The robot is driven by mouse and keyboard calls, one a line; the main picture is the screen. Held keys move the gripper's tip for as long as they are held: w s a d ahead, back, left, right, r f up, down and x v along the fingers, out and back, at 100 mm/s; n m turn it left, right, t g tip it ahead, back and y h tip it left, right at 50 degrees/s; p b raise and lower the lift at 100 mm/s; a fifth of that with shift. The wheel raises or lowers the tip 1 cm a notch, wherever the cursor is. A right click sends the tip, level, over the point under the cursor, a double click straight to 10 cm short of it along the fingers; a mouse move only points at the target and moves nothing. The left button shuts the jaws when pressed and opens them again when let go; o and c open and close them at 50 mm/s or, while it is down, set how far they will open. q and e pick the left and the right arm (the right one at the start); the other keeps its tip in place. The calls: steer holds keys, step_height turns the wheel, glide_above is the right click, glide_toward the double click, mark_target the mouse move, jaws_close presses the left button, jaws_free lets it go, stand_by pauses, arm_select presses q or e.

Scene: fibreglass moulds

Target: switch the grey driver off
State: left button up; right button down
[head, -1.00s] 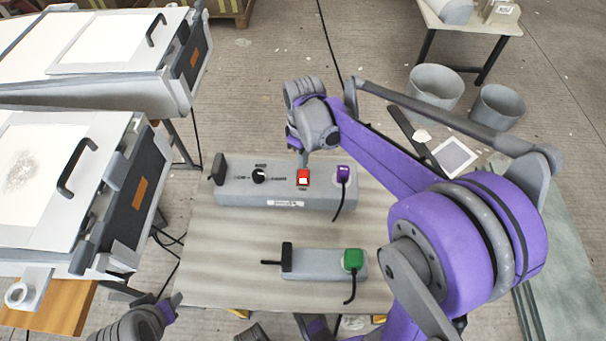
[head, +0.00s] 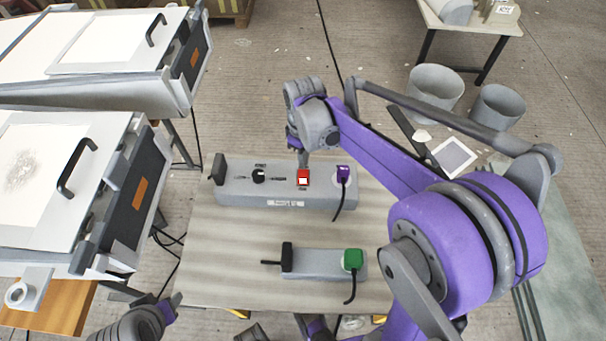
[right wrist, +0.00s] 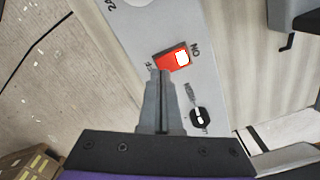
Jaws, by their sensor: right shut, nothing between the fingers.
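The grey driver (head: 235,196) is the longer grey box at the back of the table. It has a black knob (head: 259,176), a red rocker switch (head: 303,177) and a purple plug (head: 343,174). In the right wrist view the switch (right wrist: 172,58) has a white patch at its ON-marked end. My right gripper (head: 304,163) is shut and empty, pointing down at the switch's far end. In the wrist view its fingertips (right wrist: 162,74) are beside the end opposite ON; I cannot tell if they touch. My left gripper is not in view.
A smaller grey box (head: 318,267) with a green plug (head: 352,258) and a black lever stands nearer on the table (head: 220,270). White-topped moulds (head: 60,190) with black handles stand at left. Grey buckets (head: 435,88) are at the back right.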

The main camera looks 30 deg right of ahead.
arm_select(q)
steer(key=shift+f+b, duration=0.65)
arm_select(e)
steer(key=shift+f, duration=1)
steer(key=shift+r, duration=0.1)
steer(key=shift+r+p, duration=2.65)
steer(key=shift+r, duration=0.85)
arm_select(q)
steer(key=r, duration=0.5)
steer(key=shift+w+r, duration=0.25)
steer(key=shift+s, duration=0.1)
arm_select(e)
steer(key=shift+s+f, duration=0.1)
